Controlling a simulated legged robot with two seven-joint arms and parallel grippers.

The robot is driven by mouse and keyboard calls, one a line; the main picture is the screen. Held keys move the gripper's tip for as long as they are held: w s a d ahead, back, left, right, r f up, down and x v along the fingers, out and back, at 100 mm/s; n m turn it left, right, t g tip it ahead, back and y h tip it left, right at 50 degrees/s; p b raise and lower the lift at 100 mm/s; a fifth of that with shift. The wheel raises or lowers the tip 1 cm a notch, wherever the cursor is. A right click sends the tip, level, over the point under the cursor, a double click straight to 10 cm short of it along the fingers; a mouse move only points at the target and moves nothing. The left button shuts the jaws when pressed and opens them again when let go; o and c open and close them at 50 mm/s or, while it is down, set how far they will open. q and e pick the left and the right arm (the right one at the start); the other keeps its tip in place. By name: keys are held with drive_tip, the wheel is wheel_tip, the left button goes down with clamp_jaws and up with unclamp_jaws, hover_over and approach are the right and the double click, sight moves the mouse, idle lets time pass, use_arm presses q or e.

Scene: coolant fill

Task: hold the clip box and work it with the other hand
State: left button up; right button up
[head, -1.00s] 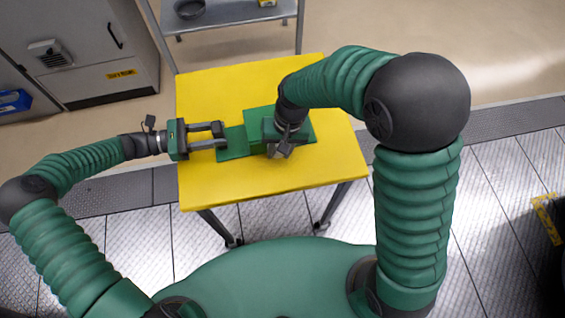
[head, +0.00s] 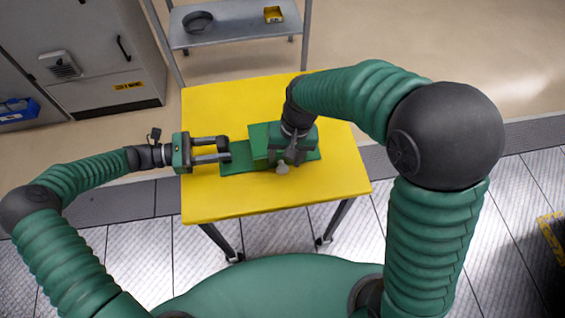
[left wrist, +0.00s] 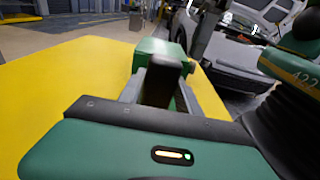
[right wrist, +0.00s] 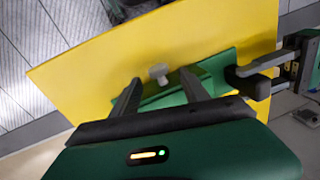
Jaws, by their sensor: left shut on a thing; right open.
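The clip box is a green block (head: 262,136) on a flat green plate (head: 238,158), lying on the yellow table. A pale grey knob (head: 283,169) sticks out from its near side. The knob also shows in the right wrist view (right wrist: 158,72). My left gripper (head: 226,150) is shut on the plate's left end. In the left wrist view the green block (left wrist: 156,47) stands just beyond its fingers. My right gripper (head: 291,157) is over the block's right part, pointing down. In the right wrist view its fingers (right wrist: 160,86) are apart, with the knob showing between and beyond their tips.
The yellow table (head: 215,195) is clear around the box. A grey metal shelf (head: 235,33) behind it holds a dark ring and a small yellow tray (head: 272,14). A grey cabinet (head: 85,55) stands at the back left.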

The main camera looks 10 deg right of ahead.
wheel_tip(320, 180, up, 8)
drive_tip(key=d, duration=0.1)
drive_tip(key=shift+s+d, duration=0.1)
idle(0.3)
use_arm(q)
drive_tip(key=o, duration=1.3)
drive_tip(key=shift+c, duration=0.2)
